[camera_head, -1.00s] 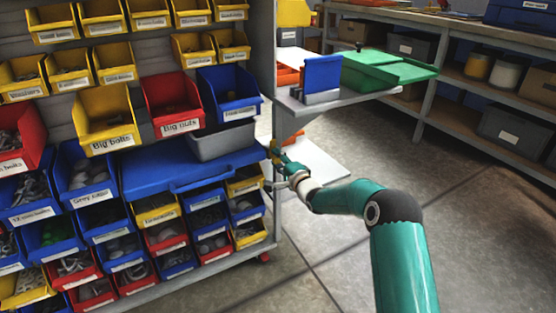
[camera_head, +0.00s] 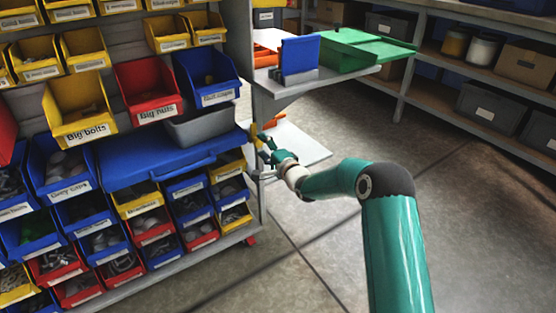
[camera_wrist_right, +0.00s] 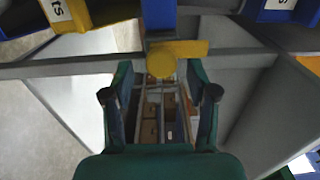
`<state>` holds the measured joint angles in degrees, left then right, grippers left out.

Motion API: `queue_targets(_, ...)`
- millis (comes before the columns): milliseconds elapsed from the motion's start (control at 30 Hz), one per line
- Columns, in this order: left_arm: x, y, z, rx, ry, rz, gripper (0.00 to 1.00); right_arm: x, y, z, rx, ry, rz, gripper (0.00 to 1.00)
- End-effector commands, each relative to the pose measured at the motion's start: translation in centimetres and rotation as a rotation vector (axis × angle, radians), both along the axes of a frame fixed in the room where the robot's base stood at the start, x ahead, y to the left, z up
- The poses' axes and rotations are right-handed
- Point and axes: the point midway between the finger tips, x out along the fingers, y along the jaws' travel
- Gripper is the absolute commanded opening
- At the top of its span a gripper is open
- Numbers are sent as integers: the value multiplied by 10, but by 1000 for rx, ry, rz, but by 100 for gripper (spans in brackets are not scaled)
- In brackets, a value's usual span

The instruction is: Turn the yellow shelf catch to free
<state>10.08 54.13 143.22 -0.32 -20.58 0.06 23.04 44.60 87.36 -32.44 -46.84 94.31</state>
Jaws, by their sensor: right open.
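The yellow catch (camera_wrist_right: 161,62) shows in the right wrist view as a round knob with a flat bar (camera_wrist_right: 188,47) reaching to the right, on the grey shelf frame. In the head view a small bit of the yellow catch (camera_head: 254,131) shows at the right post of the bin rack. My right gripper (camera_head: 266,151) is at that post, just below the catch. In the wrist view its green fingers (camera_wrist_right: 160,70) are spread on either side of the knob, with gaps to both sides. Whether they touch it is hard to tell. My left gripper is not in view.
A side shelf (camera_head: 318,84) holding a green case (camera_head: 352,48) and a blue bin (camera_head: 299,55) stands out above my right gripper. A lower white shelf (camera_head: 302,146) is beside it. Rows of bins fill the rack at left. The floor at right is clear.

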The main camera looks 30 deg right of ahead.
Motion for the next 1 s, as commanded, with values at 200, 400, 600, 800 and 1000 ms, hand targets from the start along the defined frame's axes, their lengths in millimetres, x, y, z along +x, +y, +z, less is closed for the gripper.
queue_targets(200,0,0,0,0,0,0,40,-41,-2,0,2,2,-3,58)
queue_targets(400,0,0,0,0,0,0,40,-74,-2,-1,2,1,-4,58)
queue_targets(600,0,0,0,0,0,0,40,-90,-1,-1,2,0,-4,58)
queue_targets(800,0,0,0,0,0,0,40,-92,-1,-1,1,0,-3,58)
queue_targets(1000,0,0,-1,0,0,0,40,-91,-1,-1,1,0,-3,58)
